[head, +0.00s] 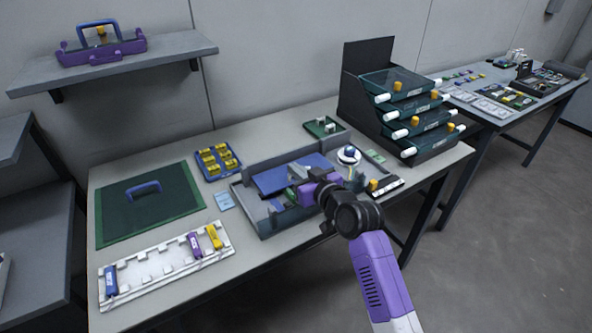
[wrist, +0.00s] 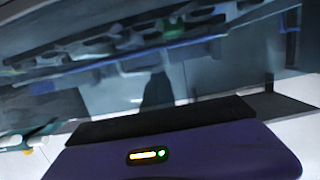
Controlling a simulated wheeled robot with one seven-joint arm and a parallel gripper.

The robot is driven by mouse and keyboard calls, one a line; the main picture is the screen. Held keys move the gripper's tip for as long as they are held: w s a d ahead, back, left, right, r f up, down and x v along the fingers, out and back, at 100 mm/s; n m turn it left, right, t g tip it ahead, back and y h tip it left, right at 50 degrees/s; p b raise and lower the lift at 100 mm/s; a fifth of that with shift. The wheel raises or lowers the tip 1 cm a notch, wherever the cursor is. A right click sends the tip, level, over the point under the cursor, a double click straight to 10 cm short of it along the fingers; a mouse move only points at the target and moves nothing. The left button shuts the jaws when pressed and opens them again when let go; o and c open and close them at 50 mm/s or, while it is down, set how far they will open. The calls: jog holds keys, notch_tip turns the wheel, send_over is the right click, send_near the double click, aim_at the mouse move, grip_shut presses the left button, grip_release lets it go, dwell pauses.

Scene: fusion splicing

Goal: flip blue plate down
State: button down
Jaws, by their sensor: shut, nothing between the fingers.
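The blue plate (head: 274,180) is in the grey open box (head: 262,225) in the middle of the table. It looks tilted, though its exact angle is hard to tell. My gripper (head: 297,174) reaches into the box from the right, at the plate's right side, shut and empty. Its fingertips are small here, and I cannot tell whether they touch the plate. The purple gripper housing hides part of the box. In the wrist view, the purple housing (wrist: 190,155) fills the bottom, and a blurred grey-blue surface (wrist: 60,50) crosses the upper part.
A black rack with several drawers (head: 405,110) stands behind on the right. A blue tray of yellow parts (head: 217,160), a green mat (head: 150,212) and a white holder (head: 165,265) lie on the left. A white round item (head: 348,156) is close to my wrist.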

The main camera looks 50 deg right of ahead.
dwell(0.3)
jog(key=shift+w+r+p, duration=0.15)
jog(key=shift+r+p, duration=0.3)
jog(key=shift+r, duration=0.05)
jog(key=r+p, duration=0.2)
jog(key=r, duration=0.1)
jog(key=shift+w+r+p, duration=0.2)
jog(key=shift+w+p, duration=0.1)
jog(key=shift+p, duration=0.1)
jog(key=s, duration=0.2)
jog(key=s+a+f+b, duration=0.1)
jog(key=s, duration=0.2)
jog(key=s+a+f, duration=0.1)
jog(key=s, duration=0.2)
jog(key=shift+s+a+b, duration=0.1)
jog(key=shift+s+b, duration=0.1)
jog(key=shift+b, duration=0.15)
jog(key=shift+s+a, duration=0.2)
jog(key=shift+s, duration=0.45)
